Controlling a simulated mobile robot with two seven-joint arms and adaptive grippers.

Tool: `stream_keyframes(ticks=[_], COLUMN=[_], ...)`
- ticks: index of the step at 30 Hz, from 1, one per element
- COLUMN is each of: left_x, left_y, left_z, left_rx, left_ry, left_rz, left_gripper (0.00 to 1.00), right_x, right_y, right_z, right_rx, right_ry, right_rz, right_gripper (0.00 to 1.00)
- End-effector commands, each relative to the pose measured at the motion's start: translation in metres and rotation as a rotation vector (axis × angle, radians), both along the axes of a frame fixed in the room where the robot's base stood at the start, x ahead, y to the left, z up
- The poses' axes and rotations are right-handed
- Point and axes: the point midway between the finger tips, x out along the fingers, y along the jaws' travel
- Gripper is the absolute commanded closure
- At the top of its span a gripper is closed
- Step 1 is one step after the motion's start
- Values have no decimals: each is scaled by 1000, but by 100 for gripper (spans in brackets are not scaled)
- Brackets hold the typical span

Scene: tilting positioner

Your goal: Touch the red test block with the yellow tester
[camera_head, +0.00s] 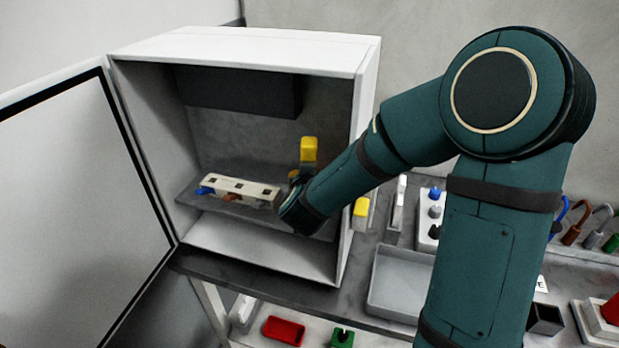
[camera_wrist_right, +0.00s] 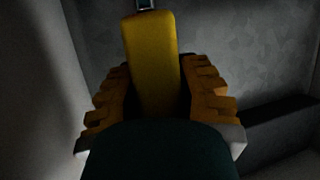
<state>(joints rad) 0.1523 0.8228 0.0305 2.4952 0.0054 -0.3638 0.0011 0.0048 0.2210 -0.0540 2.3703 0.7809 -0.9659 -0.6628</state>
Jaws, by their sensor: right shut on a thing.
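The yellow tester (camera_head: 309,150) stands up above my right gripper (camera_head: 297,185), inside the open white cabinet. In the right wrist view the yellow tester (camera_wrist_right: 152,65) sits between the orange jaws of my right gripper (camera_wrist_right: 160,100), which is shut on it. A red piece (camera_head: 284,331) lies on the lower shelf, and another red piece (camera_head: 612,311) sits on a white base at the right edge. I cannot tell whether either is the red test block. My left gripper is not in view.
The cabinet (camera_head: 240,48) has its door (camera_head: 75,190) swung open to the left. A pale strip (camera_head: 240,186) with blue and brown pieces lies on its inner shelf, beside my gripper. A grey tray (camera_head: 400,282) stands on the bench, right of the cabinet. A green piece (camera_head: 342,338) is below.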

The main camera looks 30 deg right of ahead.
Motion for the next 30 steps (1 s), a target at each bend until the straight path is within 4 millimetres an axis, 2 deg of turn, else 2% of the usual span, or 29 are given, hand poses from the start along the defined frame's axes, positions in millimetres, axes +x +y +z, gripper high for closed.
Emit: stream_keyframes(ticks=[30], left_x=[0], left_y=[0], left_z=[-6], left_rx=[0], left_ry=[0], left_rz=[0], left_gripper=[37], right_x=[0], right_y=[0], right_z=[-7], right_rx=[-1], right_ry=[-1], right_rz=[0], right_gripper=[100])
